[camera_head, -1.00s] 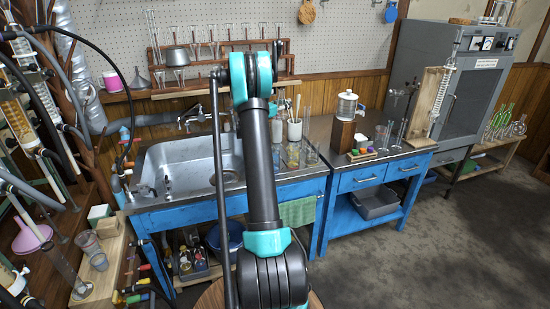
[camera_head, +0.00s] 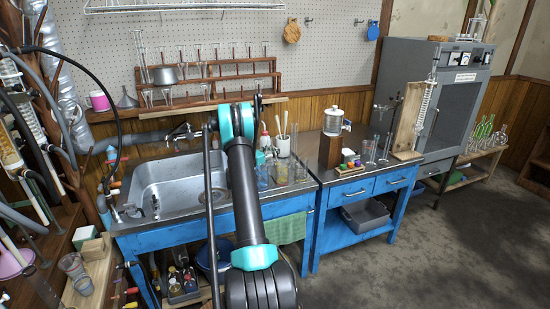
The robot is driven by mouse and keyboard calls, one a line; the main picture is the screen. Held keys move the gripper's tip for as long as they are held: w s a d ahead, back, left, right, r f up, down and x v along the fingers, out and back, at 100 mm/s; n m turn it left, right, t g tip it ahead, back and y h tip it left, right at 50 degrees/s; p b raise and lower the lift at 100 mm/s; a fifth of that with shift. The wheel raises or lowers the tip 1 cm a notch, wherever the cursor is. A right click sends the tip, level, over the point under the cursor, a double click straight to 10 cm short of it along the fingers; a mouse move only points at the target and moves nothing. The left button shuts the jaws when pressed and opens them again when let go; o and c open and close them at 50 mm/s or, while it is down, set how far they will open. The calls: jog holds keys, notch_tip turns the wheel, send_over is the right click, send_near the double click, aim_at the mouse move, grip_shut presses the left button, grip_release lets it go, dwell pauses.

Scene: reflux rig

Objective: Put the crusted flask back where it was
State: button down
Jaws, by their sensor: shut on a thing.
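I cannot make out the crusted flask in this view. My arm rises in front of the sink bench, and its upper joint hides what lies behind it. My gripper does not show. Several glass flasks (camera_head: 490,131) stand in a row on a low wooden bench (camera_head: 478,153) at the far right, but I cannot tell any crust on them.
A steel sink (camera_head: 172,190) in a blue bench is in front. A grey cabinet (camera_head: 447,100) stands at the right. Stepped wooden racks (camera_head: 240,68) stand behind the sink. The floor at the right is clear.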

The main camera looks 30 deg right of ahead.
jog(key=shift+f, duration=1.95)
jog(key=c, duration=0.8)
grip_release()
jog(key=shift+o, duration=0.2)
